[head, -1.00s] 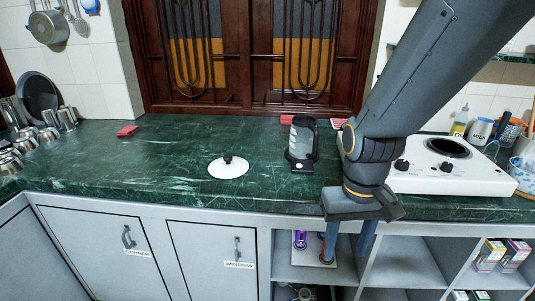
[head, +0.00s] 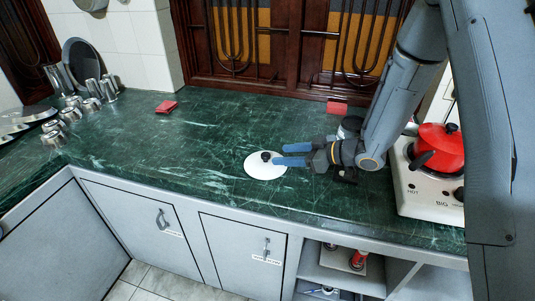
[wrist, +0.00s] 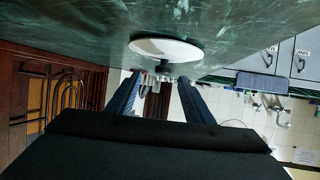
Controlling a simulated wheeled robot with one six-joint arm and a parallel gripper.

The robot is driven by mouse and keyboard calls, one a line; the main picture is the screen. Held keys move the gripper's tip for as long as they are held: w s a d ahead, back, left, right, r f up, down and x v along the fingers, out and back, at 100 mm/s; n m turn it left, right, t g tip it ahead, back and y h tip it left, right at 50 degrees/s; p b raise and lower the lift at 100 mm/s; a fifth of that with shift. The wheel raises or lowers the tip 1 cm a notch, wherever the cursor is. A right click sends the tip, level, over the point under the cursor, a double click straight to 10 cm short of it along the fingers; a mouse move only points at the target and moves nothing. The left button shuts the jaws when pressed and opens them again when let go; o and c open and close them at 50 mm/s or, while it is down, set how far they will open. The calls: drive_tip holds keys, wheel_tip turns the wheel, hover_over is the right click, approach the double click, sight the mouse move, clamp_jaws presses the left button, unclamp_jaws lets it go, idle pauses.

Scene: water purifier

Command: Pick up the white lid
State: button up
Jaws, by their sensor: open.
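The white lid (head: 258,168) lies flat on the green marble counter (head: 215,135), with its black knob on top. It also shows in the wrist view (wrist: 167,49), ahead of the fingers, with the counter appearing at the top of that picture. My gripper (head: 281,155) is open with two blue fingers. In the head view its fingertips are close beside the knob, at the lid's right side. In the wrist view the knob shows between the two fingertips (wrist: 160,78). I cannot tell whether the fingers touch it.
A red pot (head: 440,148) sits on the white stove (head: 425,190) at the right. Metal cups (head: 92,88) stand at the far left.

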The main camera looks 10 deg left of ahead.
sight(266, 154)
drive_tip(key=shift+a+f, duration=0.15)
drive_tip(key=shift+a, duration=0.6)
drive_tip(key=shift+p+x, duration=1.35)
drive_tip(key=shift+x, duration=1.9)
drive_tip(key=shift+s, duration=0.1)
clamp_jaws()
